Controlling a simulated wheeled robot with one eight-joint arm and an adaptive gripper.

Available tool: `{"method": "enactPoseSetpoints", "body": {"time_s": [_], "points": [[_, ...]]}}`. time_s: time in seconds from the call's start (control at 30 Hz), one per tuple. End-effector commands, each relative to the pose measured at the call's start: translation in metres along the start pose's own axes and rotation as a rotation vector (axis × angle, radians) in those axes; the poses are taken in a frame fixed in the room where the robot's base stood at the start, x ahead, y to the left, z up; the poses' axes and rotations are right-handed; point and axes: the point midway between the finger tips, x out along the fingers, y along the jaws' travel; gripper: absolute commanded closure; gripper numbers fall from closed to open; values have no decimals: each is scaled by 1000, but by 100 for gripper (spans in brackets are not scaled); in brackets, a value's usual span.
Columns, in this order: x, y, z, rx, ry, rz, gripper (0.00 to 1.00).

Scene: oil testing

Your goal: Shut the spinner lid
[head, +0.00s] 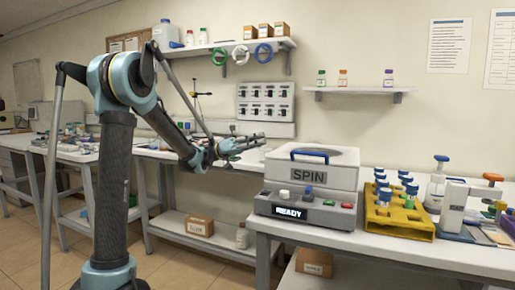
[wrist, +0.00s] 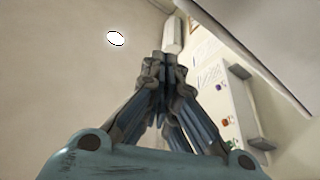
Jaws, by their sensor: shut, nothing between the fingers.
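The spinner (head: 275,208) stands at the left end of the right-hand table, with a READY display and coloured buttons on its front. Its grey lid (head: 340,175), marked SPIN with a blue handle (head: 310,155) on top, lies level over the base and looks down. I cannot tell whether it is latched. My gripper (head: 256,142) is left of the lid, at about handle height in the picture, apart from it and empty. In the wrist view the fingers of my gripper (wrist: 165,62) are drawn together with nothing between them.
A yellow rack (head: 398,229) with several blue- and green-capped vials stands right of the spinner. A wall shelf (head: 358,90) with three bottles hangs above. A switch panel (head: 264,103) is on the wall behind. A gap separates the two tables.

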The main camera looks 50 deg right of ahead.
Motion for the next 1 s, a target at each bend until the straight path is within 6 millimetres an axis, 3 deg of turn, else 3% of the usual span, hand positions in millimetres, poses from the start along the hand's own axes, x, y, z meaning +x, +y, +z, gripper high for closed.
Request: {"method": "enactPoseSetpoints", "body": {"time_s": [0.3,0.5,1.0], "points": [[-60,-8,-4,2,4,-6,100],[-85,-10,-5,3,5,-8,100],[-96,-8,-5,-9,-5,-26,100]]}}
